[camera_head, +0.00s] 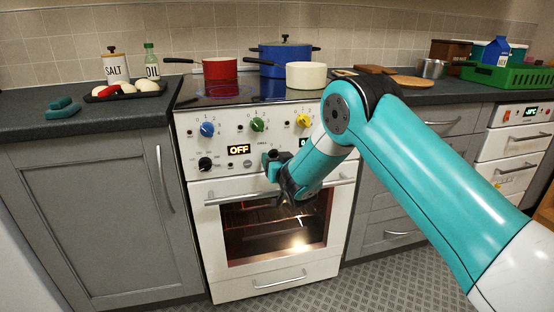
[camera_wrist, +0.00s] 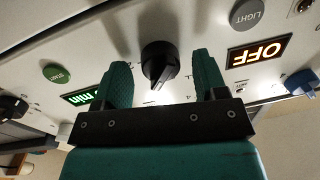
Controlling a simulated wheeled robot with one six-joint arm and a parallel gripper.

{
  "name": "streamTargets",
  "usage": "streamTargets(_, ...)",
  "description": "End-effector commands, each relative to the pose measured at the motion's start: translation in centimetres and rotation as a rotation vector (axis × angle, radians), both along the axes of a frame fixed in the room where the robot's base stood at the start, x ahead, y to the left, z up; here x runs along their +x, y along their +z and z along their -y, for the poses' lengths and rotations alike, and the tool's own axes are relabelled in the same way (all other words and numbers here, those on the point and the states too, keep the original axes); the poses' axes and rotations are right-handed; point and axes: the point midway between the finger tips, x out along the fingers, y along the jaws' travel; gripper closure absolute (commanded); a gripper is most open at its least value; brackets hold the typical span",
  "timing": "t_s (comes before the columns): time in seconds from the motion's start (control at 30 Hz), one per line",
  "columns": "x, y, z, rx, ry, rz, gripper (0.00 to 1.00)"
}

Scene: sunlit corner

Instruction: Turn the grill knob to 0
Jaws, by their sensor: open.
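The grill knob, a black knob (camera_wrist: 160,62) on the white stove panel, sits between the two fingers of my gripper (camera_wrist: 161,85) in the wrist view. Its narrow pointer end faces down in that picture, which shows the panel roughly upside down. My gripper is open, with a gap visible on both sides of the knob. In the head view my gripper (camera_head: 272,164) is at the panel's middle, right of the OFF display (camera_head: 238,149), and hides this knob. The OFF display also shows at the right of the wrist view (camera_wrist: 259,53). The scale marks around the knob are too small to read.
Another black knob (camera_head: 205,163) is at the panel's left. Blue (camera_head: 207,129), green (camera_head: 257,125) and yellow (camera_head: 303,120) knobs line the row above. The oven door handle (camera_head: 225,200) runs below. A red pot (camera_head: 219,69) and a blue pot (camera_head: 285,54) stand on the hob.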

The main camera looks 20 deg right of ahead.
Motion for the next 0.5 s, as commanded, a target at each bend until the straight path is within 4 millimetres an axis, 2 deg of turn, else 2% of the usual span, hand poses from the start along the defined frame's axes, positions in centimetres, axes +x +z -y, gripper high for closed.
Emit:
streamTargets(0.13,-0.02,0.0,0.0,0.0,0.0,0.0,0.34)
streamTargets(0.17,-0.02,0.01,0.0,0.0,0.0,0.0,0.39)
streamTargets(0.3,-0.03,0.02,-0.01,0.0,0.0,0.0,0.71)
streamTargets(0.37,-0.03,0.02,0.0,0.0,0.0,0.0,0.83)
streamTargets(0.5,-0.03,0.04,0.02,-0.002,0.0,0.0,0.83)
